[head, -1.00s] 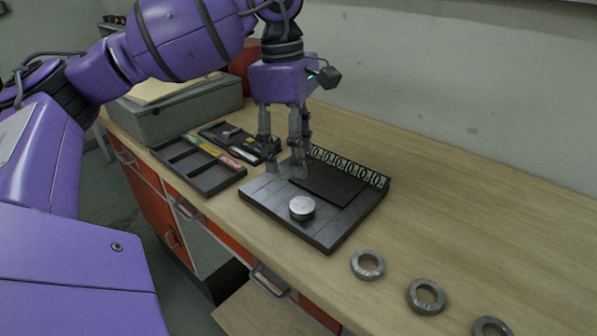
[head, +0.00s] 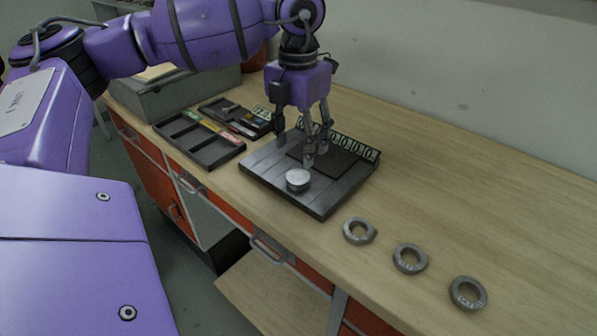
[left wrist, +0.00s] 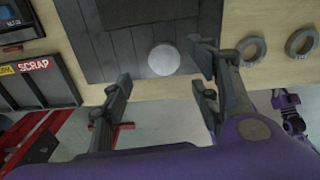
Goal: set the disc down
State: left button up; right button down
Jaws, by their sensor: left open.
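The disc (head: 298,180) is a round, pale grey metal piece. It lies flat on the dark slatted plate (head: 262,172), near its front edge. My left gripper (head: 303,148) is open and points down over the plate, its fingers behind the disc in the head view. In the left wrist view the disc (left wrist: 164,59) shows beyond the gap between the spread fingers (left wrist: 162,78), with nothing gripping it. I cannot tell the exact height of the fingertips above the plate.
Three metal rings (head: 410,258) lie in a row on the wooden bench to the right. A dark divided tray (head: 198,143) and a smaller tray (head: 236,118) stand left of the plate. A numbered strip (head: 345,143) edges its back.

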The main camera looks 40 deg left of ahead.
aim_at(297, 175)
pick_arm(q)
jog(key=f, duration=0.7)
jog(key=shift+s+f+p, duration=0.15)
jog(key=shift+s+p, duration=0.15)
jog(key=shift+p, duration=0.1)
jog(key=shift+c, duration=0.4)
grip_shut()
